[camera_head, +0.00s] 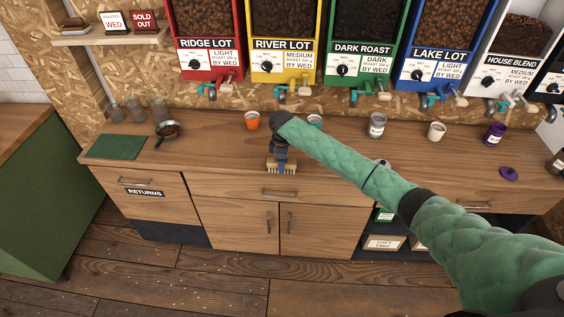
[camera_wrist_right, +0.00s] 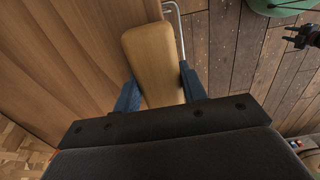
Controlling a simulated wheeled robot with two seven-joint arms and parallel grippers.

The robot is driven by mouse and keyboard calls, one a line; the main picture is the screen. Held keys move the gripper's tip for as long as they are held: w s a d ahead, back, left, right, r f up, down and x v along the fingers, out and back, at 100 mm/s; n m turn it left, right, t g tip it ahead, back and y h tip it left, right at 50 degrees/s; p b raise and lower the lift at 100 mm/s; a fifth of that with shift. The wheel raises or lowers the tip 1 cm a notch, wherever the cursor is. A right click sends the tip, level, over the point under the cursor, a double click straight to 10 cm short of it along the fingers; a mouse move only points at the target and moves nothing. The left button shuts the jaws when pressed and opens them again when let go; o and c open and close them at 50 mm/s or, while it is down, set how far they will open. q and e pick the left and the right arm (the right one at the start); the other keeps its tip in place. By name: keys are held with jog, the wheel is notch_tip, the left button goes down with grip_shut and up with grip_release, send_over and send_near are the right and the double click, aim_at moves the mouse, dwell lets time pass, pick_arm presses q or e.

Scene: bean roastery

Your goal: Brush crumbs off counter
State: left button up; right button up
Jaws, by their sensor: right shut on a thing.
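The wooden counter (camera_head: 215,150) runs across the head view below the bean dispensers. My right gripper (camera_head: 280,160) is at the counter's front edge, shut on a brush with a wooden back and pale bristles (camera_head: 283,168). In the right wrist view the brush's wooden handle (camera_wrist_right: 153,62) lies between the two blue fingers. The bristles are at the front edge above a drawer; I cannot tell whether they touch the wood. I cannot make out crumbs on the counter; pale specks show on the floor. A dark gripper, seemingly my left (camera_wrist_right: 292,37), shows small with prongs apart.
An orange cup (camera_head: 252,121), a teal cup (camera_head: 315,121), a glass jar (camera_head: 377,125), a cream cup (camera_head: 436,132) and a purple jar (camera_head: 494,133) stand along the back. A green mat (camera_head: 117,147) and a pan of beans (camera_head: 168,131) are at the left.

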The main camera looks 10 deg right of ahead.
jog(key=shift+r, duration=3)
jog(key=shift+r, duration=1.55)
jog(key=shift+f, duration=0.1)
